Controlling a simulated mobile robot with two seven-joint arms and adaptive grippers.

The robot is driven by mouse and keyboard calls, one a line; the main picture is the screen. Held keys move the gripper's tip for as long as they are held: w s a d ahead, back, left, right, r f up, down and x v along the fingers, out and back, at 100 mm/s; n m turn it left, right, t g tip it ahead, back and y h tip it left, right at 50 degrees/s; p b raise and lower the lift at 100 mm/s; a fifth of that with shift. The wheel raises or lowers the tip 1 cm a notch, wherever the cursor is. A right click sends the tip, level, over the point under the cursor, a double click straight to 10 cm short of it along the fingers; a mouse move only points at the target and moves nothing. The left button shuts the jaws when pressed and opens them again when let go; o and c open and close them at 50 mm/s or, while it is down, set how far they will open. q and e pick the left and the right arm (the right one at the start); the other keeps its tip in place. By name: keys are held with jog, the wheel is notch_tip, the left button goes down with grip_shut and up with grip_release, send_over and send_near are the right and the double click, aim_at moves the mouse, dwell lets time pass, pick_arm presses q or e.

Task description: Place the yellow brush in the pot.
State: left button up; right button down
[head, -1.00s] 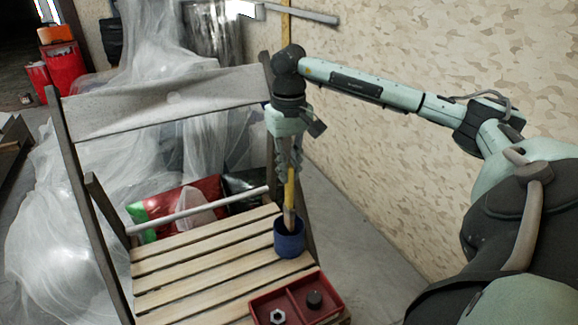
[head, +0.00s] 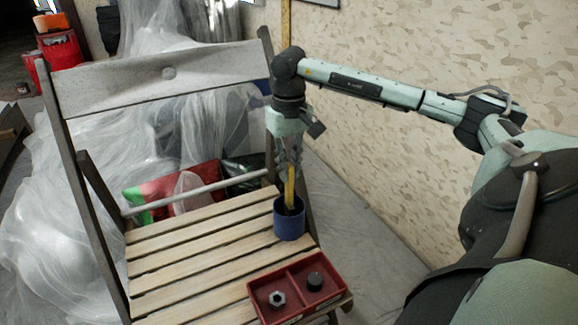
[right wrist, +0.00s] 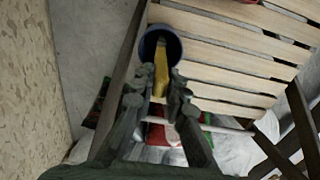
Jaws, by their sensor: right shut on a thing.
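The yellow brush (head: 290,187) is upright in my right gripper (head: 288,172), which is shut on it just above the blue pot. The brush's lower end is inside the mouth of the pot (head: 289,226), which stands on the slatted wooden chair seat near its right back corner. In the right wrist view, the fingers (right wrist: 160,92) close around the brush (right wrist: 163,80), and it reaches into the round blue pot (right wrist: 148,43). Whether the brush touches the pot's bottom is hidden. My left gripper is not in view.
A red two-part tray (head: 290,272) holding a metal nut (head: 277,299) and a dark round piece (head: 315,281) sits at the front right of the chair seat (head: 190,262). The chair's backrest (head: 160,85) rises behind. A patterned wall stands to the right.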

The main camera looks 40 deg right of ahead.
jog(key=c, duration=1.5)
grip_release()
jog(key=shift+o, duration=0.2)
